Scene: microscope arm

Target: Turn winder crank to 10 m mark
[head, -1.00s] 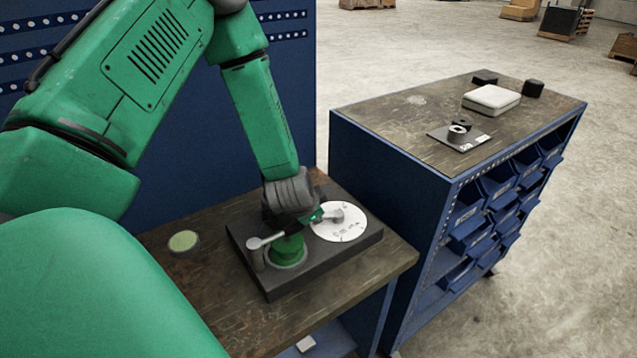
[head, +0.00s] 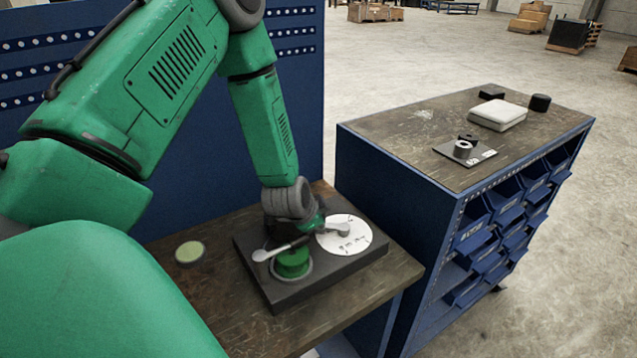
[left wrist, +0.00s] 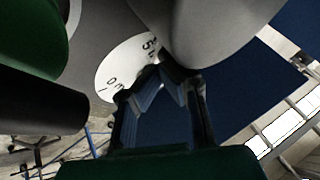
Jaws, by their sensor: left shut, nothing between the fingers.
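The winder is a dark base block (head: 330,275) on the bench, with a green drum (head: 292,264) and a white dial (head: 350,243) with printed marks. A grey metal crank bar (head: 280,249) with a rounded left end lies across above the drum. A grey pointer-like piece (head: 343,229) sits over the dial. My left gripper (head: 317,226) is low between drum and dial, close to the crank; I cannot tell whether it touches. In the left wrist view its fingers (left wrist: 172,78) are together and empty, beside the dial (left wrist: 122,65). The reading is unclear. My right gripper is out of view.
A round pale green disc (head: 189,252) lies on the wooden bench (head: 205,308) left of the winder. A blue bin cabinet (head: 390,190) stands to the right, holding a white box (head: 498,115) and small dark parts. A blue perforated panel (head: 299,80) rises behind my arm.

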